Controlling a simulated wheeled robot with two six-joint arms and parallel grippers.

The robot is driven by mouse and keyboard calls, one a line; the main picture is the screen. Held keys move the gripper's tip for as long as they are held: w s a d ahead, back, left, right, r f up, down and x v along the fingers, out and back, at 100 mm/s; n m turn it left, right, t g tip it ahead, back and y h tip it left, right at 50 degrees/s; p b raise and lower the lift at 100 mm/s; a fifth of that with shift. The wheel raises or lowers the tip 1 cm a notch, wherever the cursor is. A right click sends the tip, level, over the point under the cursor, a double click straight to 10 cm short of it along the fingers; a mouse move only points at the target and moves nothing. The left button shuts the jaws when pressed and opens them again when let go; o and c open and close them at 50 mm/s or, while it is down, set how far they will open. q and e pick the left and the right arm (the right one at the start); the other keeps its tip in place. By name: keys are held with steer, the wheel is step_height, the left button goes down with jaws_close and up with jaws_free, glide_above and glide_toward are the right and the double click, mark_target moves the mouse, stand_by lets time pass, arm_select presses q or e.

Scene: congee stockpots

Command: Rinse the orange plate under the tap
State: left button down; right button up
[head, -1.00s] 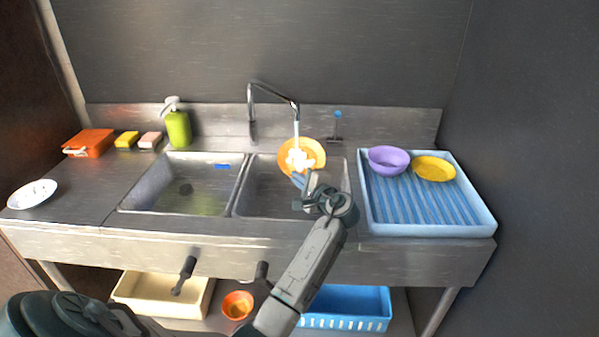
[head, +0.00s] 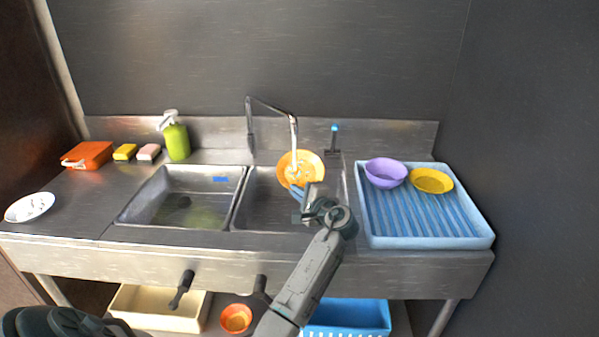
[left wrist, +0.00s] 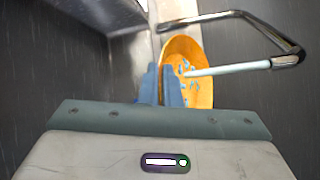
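The orange plate (head: 312,162) is held tilted over the right sink basin, below the tap (head: 270,105). A pale water stream (head: 294,138) runs from the spout onto its face. My left gripper (head: 300,192) is shut on the plate's near rim. In the left wrist view, the blue fingertips (left wrist: 161,85) close at the edge of the plate (left wrist: 198,65); the stream (left wrist: 230,69) meets its face, where several bluish marks or droplets show. The blue-topped tap lever (head: 335,137) stands right of the spout. My right gripper is not in view.
The blue drying rack (head: 430,225) at right holds a purple bowl (head: 385,172) and a yellow plate (head: 432,180); its front is free. The left basin (head: 180,195) is beside the divider. A green soap bottle (head: 176,140), sponges and a white plate (head: 30,207) stand left.

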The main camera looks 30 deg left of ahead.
arm_select(q)
steer(key=shift+s+a, duration=0.1)
steer(key=s+d+p, duration=0.3)
steer(key=s+d, duration=0.2)
steer(key=s, duration=0.1)
steer(key=shift+s, duration=0.2)
stand_by(0.6)
steer(key=shift+a, duration=0.1)
stand_by(0.9)
steer(key=shift+p, duration=0.35)
